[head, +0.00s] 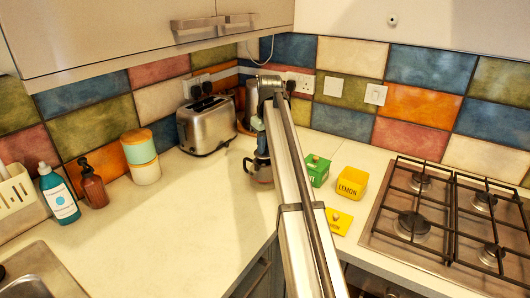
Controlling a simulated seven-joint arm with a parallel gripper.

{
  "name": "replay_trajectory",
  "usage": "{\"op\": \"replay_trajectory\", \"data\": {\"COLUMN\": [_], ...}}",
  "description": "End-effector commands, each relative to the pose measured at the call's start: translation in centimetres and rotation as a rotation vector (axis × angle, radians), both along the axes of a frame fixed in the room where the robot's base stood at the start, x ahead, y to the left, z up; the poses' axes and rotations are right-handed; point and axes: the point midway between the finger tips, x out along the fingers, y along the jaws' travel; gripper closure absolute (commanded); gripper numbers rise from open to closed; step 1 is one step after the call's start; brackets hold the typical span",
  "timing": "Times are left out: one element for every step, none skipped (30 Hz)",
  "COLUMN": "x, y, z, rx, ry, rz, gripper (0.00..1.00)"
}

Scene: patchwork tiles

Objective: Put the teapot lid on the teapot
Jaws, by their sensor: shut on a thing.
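A small metal pot with a dark handle, which looks like the teapot (262,175), stands on the counter in the middle of the head view. My arm covers its right side. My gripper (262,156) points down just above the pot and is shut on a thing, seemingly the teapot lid. The lid is too small and hidden to make out, and I cannot tell whether it touches the pot. No loose teapot lid shows elsewhere.
A green box (317,169), a yellow lemon box (351,184) and a yellow lid (339,221) lie right of my arm, near the gas hob (450,215). A toaster (207,126) stands behind left. Canisters (141,157) and bottles (58,195) stand further left. The left-centre counter is clear.

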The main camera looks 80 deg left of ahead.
Motion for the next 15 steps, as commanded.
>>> {"op": "replay_trajectory", "data": {"x": [0.0, 0.0, 0.0, 0.0, 0.0, 0.0, 0.0, 0.0, 0.0, 0.0, 0.0, 0.0, 0.0, 0.0, 0.0], "y": [-0.1, -0.1, -0.1, -0.1, -0.1, -0.1, -0.1, 0.0, 0.0, 0.0, 0.0, 0.0, 0.0, 0.0, 0.0], "z": [-0.7, -1.1, -1.7, -2.0, -2.3, -2.6, -2.8, -2.8, -2.8, -2.8, -2.8, -2.8, -2.8, -2.8, -2.8], "rx": [-0.002, -0.002, -0.002, -0.002, -0.001, 0.000, 0.000, 0.000, 0.000, 0.000, 0.000, 0.000, 0.000, 0.000, 0.000], "ry": [0.000, 0.000, 0.000, 0.000, 0.000, 0.000, 0.000, 0.000, 0.000, 0.000, 0.000, 0.000, 0.000, 0.000, 0.000], "rz": [0.000, 0.000, 0.000, 0.000, 0.000, 0.000, 0.000, 0.000, 0.000, 0.000, 0.000, 0.000, 0.000, 0.000, 0.000], "gripper": [1.00, 1.00, 1.00, 1.00, 1.00, 1.00, 1.00, 1.00, 1.00, 1.00, 1.00, 1.00, 1.00, 1.00, 1.00]}}
